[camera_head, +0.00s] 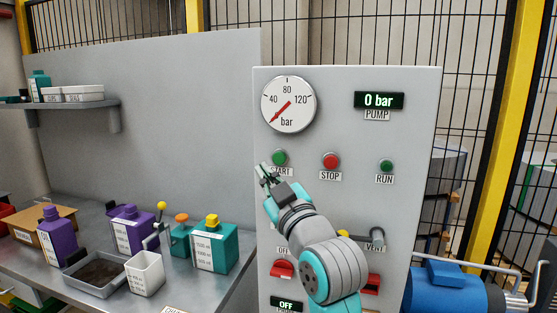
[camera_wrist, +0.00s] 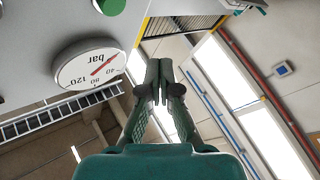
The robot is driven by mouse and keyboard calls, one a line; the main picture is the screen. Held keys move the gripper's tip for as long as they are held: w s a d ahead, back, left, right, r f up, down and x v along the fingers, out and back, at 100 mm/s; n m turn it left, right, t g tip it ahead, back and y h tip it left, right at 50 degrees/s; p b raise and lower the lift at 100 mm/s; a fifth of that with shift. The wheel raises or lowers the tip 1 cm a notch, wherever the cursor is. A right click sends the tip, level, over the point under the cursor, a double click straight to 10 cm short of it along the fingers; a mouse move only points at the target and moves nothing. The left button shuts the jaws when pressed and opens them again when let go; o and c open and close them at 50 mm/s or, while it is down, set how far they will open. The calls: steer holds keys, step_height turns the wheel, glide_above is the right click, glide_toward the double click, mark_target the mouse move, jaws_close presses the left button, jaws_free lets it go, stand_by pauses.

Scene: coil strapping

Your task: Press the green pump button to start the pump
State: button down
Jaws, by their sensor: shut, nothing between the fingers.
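The green START button (camera_head: 279,157) sits on the grey control panel (camera_head: 340,120), below the round gauge, with its label partly covered by my gripper. My gripper (camera_head: 264,171) is shut and empty, just below and left of the button. Whether it touches the panel cannot be told. In the wrist view my closed fingers (camera_wrist: 159,72) point up the picture, and a green round part (camera_wrist: 108,5), probably the button, is cut off at the top edge. The pump display (camera_head: 379,100) reads 0 bar.
The red STOP button (camera_head: 331,161) and green RUN light (camera_head: 386,166) are to the right. The gauge (camera_head: 288,104) is above; its red needle points low. Red switches (camera_head: 283,268) and a VENT lever are below. A bench (camera_head: 60,272) with bottles stands left, a blue pump (camera_head: 445,290) right.

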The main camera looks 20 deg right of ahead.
mark_target(273, 156)
steer(key=shift+w+d, duration=0.65)
steer(key=shift+w, duration=0.25)
steer(key=shift+w+d, duration=0.7)
steer(key=shift+w, duration=0.25)
steer(key=shift+w+d, duration=0.65)
steer(key=shift+w, duration=0.25)
steer(key=shift+w+d, duration=0.25)
steer(key=shift+w, duration=0.1)
steer(key=shift+w+d, duration=0.3)
steer(key=shift+w, duration=0.1)
stand_by(0.3)
steer(key=shift+s, duration=0.1)
steer(key=shift+s+a, duration=0.55)
steer(key=shift+s, duration=0.1)
steer(key=shift+s, duration=0.1)
steer(key=shift+s+a, duration=0.75)
steer(key=shift+s, duration=0.25)
steer(key=shift+s+a, duration=0.7)
steer(key=shift+s, duration=0.25)
